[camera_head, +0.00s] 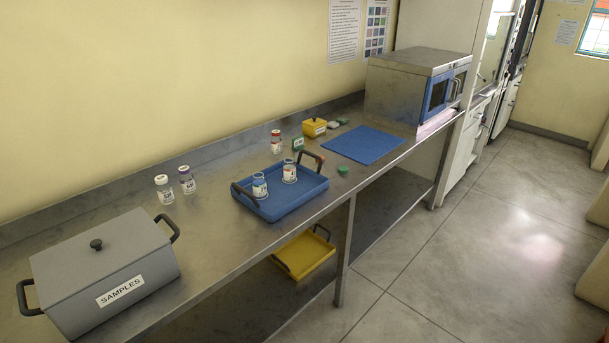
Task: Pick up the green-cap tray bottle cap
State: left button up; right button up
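A small green cap (342,170) lies on the steel bench, just right of the blue tray (283,208) and near the bench's front edge. The blue tray has dark handles and holds two upright labelled bottles, a left one (259,187) and a right one (289,173). Both look clear at the top, and I see no green cap on either; the details are too small to be sure. Neither of my grippers is in view.
A grey SAMPLES box (105,274) stands at the left. Two bottles (164,190) (187,180) and a red-capped bottle (276,142) stand behind the tray. A yellow box (314,127), blue mat (363,145) and steel incubator (395,90) are further right. A yellow tray (305,255) is on the lower shelf.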

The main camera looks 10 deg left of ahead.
aim_at(344, 169)
jog(key=i+l+u, duration=0.2)
jog(key=u, duration=0.2)
jog(key=i+l+u, duration=0.2)
jog(key=l+u, duration=0.2)
jog(key=j, duration=0.1)
